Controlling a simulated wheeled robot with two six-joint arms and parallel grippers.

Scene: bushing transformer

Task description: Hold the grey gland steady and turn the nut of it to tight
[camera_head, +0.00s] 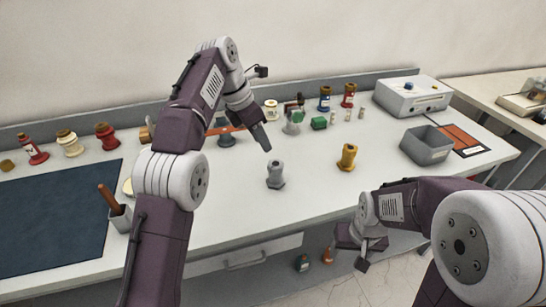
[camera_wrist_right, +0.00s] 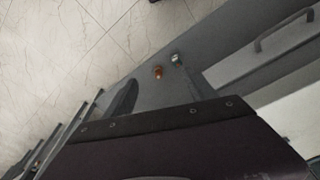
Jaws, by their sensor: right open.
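The grey gland (camera_head: 275,174) stands upright on the light bench top, near the middle of the head view. Its wider nut-like part shows low on the body. My left gripper (camera_head: 266,146) points down just above and behind it, apart from it; its finger gap is not clear from this side. My right gripper (camera_head: 364,248) is low at the front edge of the bench, right of the gland and away from it. Its fingers are open with nothing between them in the right wrist view (camera_wrist_right: 160,88).
A brass gland (camera_head: 347,157) stands right of the grey one. A grey bin (camera_head: 427,145) and a white box (camera_head: 413,96) are at the right. Bottles and small parts line the back. A dark mat (camera_head: 55,220) covers the left. The bench around the grey gland is clear.

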